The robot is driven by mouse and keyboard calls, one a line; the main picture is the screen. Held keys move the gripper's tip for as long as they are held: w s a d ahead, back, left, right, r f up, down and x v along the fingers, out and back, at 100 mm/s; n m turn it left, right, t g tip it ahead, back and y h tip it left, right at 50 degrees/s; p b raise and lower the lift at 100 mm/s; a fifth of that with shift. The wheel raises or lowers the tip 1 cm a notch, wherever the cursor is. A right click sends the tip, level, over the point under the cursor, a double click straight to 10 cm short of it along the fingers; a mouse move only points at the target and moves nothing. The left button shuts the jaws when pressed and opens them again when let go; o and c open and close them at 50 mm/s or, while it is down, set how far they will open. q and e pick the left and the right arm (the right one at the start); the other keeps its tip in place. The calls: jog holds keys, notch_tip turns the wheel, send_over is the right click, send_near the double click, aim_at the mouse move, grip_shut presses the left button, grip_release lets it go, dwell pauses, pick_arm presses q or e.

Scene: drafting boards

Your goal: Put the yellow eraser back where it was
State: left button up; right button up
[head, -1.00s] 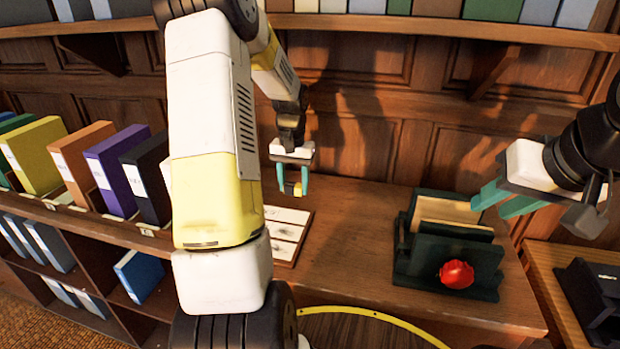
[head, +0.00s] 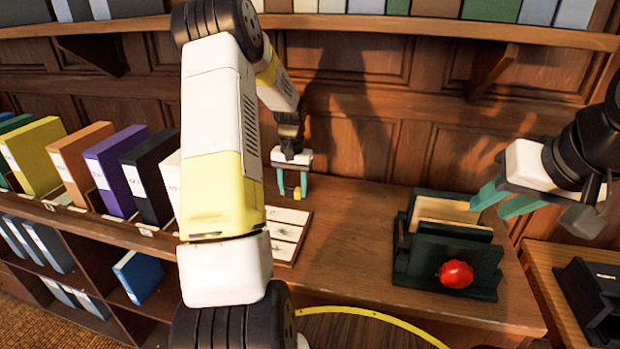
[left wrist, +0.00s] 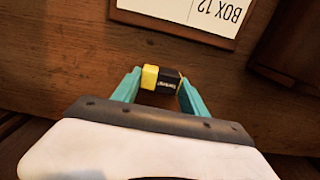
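The yellow eraser (left wrist: 150,78), with a black sleeve, is between the teal fingertips of my left gripper (left wrist: 160,80) in the left wrist view. It spans the gap between them, and the gripper looks shut on it. In the head view the eraser (head: 297,192) shows as a small yellow block at the fingertips of my left gripper (head: 293,190), just over or on the wooden desktop behind the card board. Whether it touches the wood is hard to tell. My right gripper (head: 487,211) looks open and empty, above the green holder.
The card board (head: 290,240) lies on the desktop (head: 345,240); its edge and a BOX 12 label (left wrist: 215,12) show in the left wrist view. A dark green holder (head: 440,265) with a red knob (head: 456,274) stands to the right. Binders (head: 75,165) line the left shelf.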

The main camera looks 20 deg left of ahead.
aim_at(293, 188)
pick_arm(q)
jog(key=o, duration=0.4)
jog(key=shift+c, duration=0.2)
jog(key=shift+r, duration=0.1)
notch_tip(293, 188, up, 8)
jog(key=shift+f, duration=0.15)
